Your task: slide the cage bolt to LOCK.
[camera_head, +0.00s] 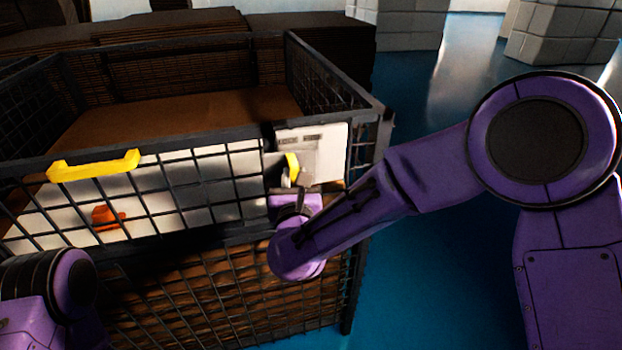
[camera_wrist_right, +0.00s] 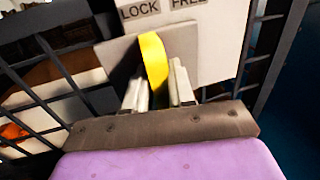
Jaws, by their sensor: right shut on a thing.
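The cage bolt shows as a yellow handle (camera_head: 292,166) at the cage's right front corner in the head view. It also shows in the right wrist view (camera_wrist_right: 154,65), standing in front of a grey plate (camera_wrist_right: 118,58). Above it is a white panel (camera_head: 325,150) with the labels LOCK (camera_wrist_right: 140,9) on the left and FREE (camera_wrist_right: 187,4) on the right. The yellow handle is below and between the two labels. My right gripper (camera_wrist_right: 158,85) is shut on the yellow handle. The left arm's purple link shows at the lower left of the head view, but its gripper is out of view.
The dark wire cage (camera_head: 180,250) fills the left side, with a yellow bar handle (camera_head: 95,165) on its front rim. An orange object (camera_head: 108,217) shows behind the mesh. Blue floor (camera_head: 425,270) is clear to the right. White block pillars (camera_head: 565,35) stand behind.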

